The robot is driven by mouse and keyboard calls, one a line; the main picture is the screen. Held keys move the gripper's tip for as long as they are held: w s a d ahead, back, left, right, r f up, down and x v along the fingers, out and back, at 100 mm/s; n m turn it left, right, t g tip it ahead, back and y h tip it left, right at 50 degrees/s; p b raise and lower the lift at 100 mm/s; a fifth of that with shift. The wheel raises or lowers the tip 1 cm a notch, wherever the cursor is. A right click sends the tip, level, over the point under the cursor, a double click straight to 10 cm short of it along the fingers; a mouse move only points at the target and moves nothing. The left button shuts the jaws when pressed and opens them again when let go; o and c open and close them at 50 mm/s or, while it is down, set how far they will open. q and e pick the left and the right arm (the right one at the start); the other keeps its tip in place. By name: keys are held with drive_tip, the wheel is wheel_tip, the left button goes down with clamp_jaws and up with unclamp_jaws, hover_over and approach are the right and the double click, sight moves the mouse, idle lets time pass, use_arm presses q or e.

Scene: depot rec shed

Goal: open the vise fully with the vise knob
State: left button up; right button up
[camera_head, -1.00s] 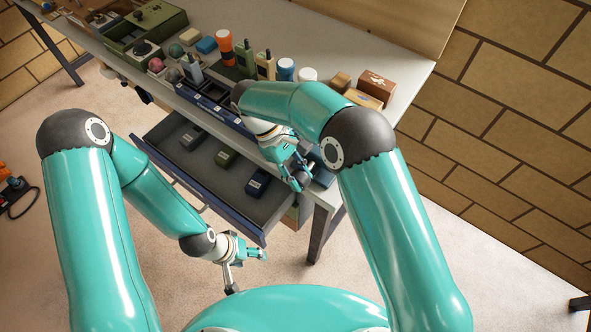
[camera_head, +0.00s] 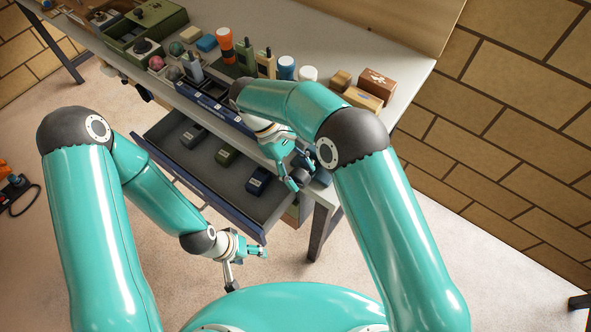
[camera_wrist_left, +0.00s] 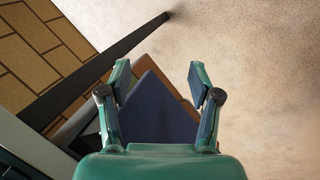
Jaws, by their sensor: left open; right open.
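The vise (camera_head: 323,178) appears as a dark blue block at the bench's front right edge, mostly hidden behind my right arm and gripper. A dark round part, likely the vise knob (camera_head: 302,175), shows in front of it. My right gripper (camera_head: 304,178) is open, with its fingers around or beside this dark part; I cannot tell whether they touch it. My left gripper (camera_head: 250,264) is open and empty, low in front of the drawer. In the left wrist view its spread fingers (camera_wrist_left: 158,85) frame a dark blue panel corner beyond them.
An open drawer (camera_head: 187,178) holding several small boxes juts out below the bench (camera_head: 405,75). Bottles, jars and wooden blocks (camera_head: 376,83) stand along the bench top. A bench leg (camera_head: 320,232) stands below the vise.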

sight(299, 171)
wheel_tip(299, 171, up, 10)
idle(0.6)
